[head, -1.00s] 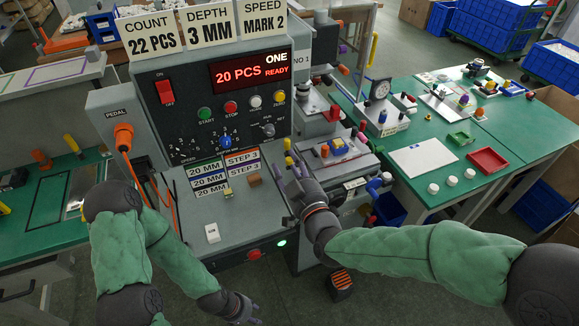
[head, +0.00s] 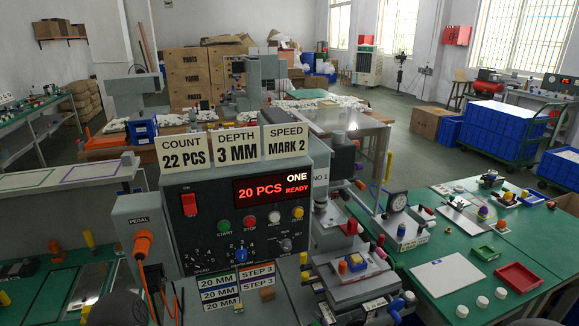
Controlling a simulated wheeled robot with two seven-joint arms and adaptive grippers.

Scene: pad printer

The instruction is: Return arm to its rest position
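The grey pad printer control box (head: 240,215) stands in the lower middle of the head view. Its red display reads "20 PCS", "ONE" and "READY". A red ON/OFF switch (head: 189,204), green START and red STOP buttons and a blue knob (head: 241,255) are on its face. Only a dark rounded part of my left arm (head: 118,308) shows at the bottom edge; my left gripper is out of view.
An orange pedal plug (head: 143,243) and cable hang left of the box. A green table (head: 440,235) on the right holds a dial gauge stand (head: 398,222), a white sheet (head: 447,274) and a red tray (head: 518,278). Cartons and blue crates stand behind.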

